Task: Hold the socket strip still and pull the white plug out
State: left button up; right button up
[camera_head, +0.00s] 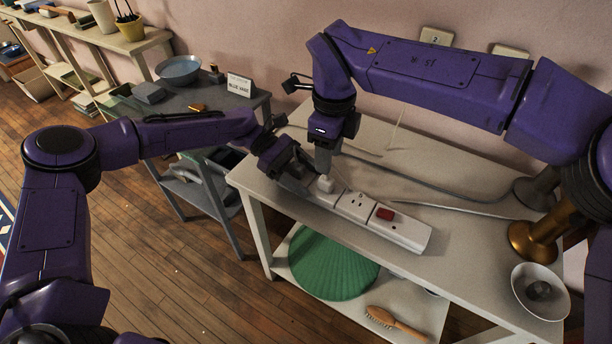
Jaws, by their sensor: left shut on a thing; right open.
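The white socket strip (408,229) lies on the white table, running from my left gripper toward the lower right, with a red switch (384,213) on it. My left gripper (298,182) is shut on the strip's left end. A white plug (325,184) sits upright in the strip just right of my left gripper. My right gripper (325,170) points down from above at the plug; it is open, its fingers close around or just above the plug. The arm hides part of the fingers, so I cannot tell whether they touch it.
Cables (450,205) run across the white table (470,240) behind the strip. A brass lamp base (533,240) and a white bowl (541,291) stand at its right end. A green ribbed item (333,262) and a brush (395,322) lie on the lower shelf. A grey table (225,107) stands left.

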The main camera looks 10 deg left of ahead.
aim_at(327, 179)
jog(key=shift+r+m, duration=0.4)
jog(key=shift+r, duration=0.55)
notch_tip(327, 179, down, 10)
jog(key=shift+r, duration=0.1)
jog(key=shift+c, duration=0.3)
grip_shut()
